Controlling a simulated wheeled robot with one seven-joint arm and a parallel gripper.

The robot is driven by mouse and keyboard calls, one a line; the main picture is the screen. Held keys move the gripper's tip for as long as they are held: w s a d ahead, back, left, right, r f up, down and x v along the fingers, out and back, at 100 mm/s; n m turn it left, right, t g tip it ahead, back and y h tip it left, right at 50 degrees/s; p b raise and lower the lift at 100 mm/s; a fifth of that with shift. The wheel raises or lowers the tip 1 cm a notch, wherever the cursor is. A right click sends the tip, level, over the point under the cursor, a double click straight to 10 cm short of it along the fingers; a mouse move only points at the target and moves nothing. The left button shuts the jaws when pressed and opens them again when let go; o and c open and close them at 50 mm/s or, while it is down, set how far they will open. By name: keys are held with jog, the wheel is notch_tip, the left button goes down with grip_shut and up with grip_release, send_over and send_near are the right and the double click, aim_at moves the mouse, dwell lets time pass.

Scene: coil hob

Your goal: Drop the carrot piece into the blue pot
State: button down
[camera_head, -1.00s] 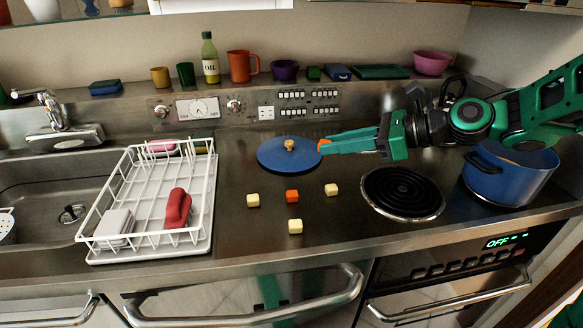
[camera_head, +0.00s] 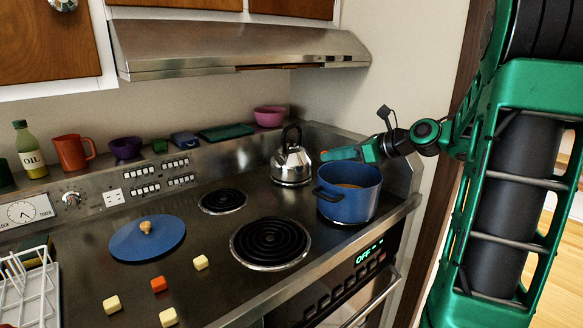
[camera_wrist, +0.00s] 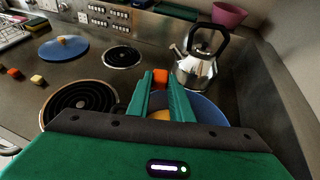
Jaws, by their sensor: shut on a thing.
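My gripper (camera_head: 338,154) is shut on an orange carrot piece (camera_wrist: 160,76), which shows between the fingertips in the wrist view. In the head view the gripper is above the blue pot (camera_head: 348,207), near its far rim. The pot stands upright and uncovered at the right end of the hob, with something yellowish-brown inside. In the wrist view the pot (camera_wrist: 208,108) is below the fingers, partly hidden by them and the gripper body. A second orange piece (camera_head: 158,284) lies on the steel top near several pale yellow cubes (camera_head: 200,262).
A steel kettle (camera_head: 291,165) stands behind and left of the pot, close to the fingers in the wrist view. A blue lid (camera_head: 147,240) lies at left. Two coil burners (camera_head: 270,243) are bare. The wall and hood (camera_head: 240,45) bound the back.

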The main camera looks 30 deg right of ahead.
jog(key=s+d+m+h, duration=0.2)
jog(key=s+d, duration=0.1)
jog(key=d, duration=0.5)
jog(key=shift+t, duration=0.4)
jog(key=shift+w+d+f, duration=0.1)
jog(key=shift+f, duration=1.15)
jog(key=shift+w+d+f, duration=0.1)
jog(key=shift+f, duration=1.15)
jog(key=c, duration=1.5)
grip_release()
jog(key=v, duration=1)
jog(key=shift+s+d, duration=0.15)
jog(key=shift+s, duration=0.15)
jog(key=shift+s, duration=0.1)
